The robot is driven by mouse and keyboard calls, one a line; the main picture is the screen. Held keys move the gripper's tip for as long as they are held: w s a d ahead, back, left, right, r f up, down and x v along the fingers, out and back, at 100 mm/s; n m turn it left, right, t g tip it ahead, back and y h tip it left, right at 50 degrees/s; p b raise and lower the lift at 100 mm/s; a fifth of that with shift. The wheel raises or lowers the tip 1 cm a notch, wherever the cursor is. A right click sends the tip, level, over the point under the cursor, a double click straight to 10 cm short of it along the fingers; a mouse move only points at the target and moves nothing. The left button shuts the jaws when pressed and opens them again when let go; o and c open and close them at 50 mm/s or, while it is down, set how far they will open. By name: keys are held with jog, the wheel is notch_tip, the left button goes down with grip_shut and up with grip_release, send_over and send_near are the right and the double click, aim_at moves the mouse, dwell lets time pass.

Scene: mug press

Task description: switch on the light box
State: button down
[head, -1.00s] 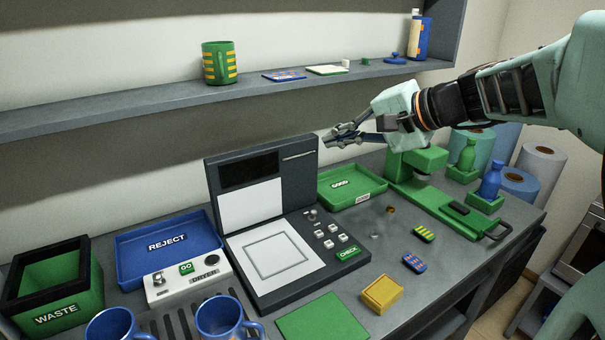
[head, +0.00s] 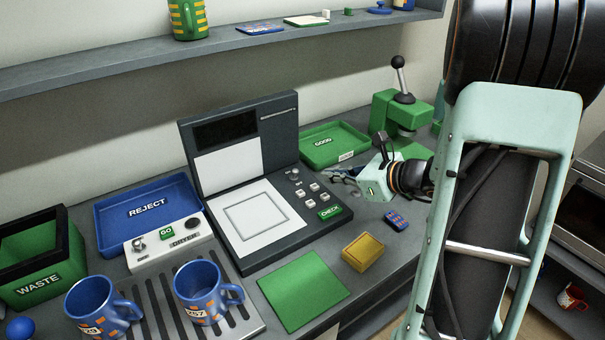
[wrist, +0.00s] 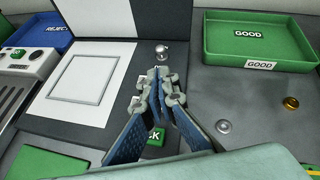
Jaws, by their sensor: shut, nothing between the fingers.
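The light box (head: 233,255) is a dark grey unit with a white bed (head: 247,222) bearing a square outline, and an upright back with a black, blank screen (head: 226,129). Right of the bed are a silver knob (head: 293,175), several small white buttons and a green CHECK button (head: 330,212). In the wrist view the knob (wrist: 161,52) shows just beyond my fingertips. My gripper (head: 334,174) is shut and empty, low beside the right side of the control strip. In the wrist view my gripper (wrist: 159,78) hides the white buttons and part of CHECK. I cannot tell whether it touches anything.
The green GOOD tray (head: 320,158) lies behind my gripper, with a green press (head: 390,112) to its right. A blue patterned piece (head: 396,221) and yellow box (head: 363,251) lie in front. The REJECT tray (head: 115,222), GO panel (head: 140,258) and two blue mugs stand left.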

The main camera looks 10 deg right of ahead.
aim_at(307, 186)
jog(key=shift+s+d+f+m, duration=0.1)
jog(key=shift+d+f+m, duration=0.1)
jog(key=shift+f+m, duration=0.4)
jog(key=shift+r, duration=0.1)
jog(key=x, duration=1)
jog(key=shift+r+p, duration=0.3)
jog(key=shift+p, duration=0.35)
jog(key=shift+f+g, duration=0.1)
jog(key=shift+g, duration=0.2)
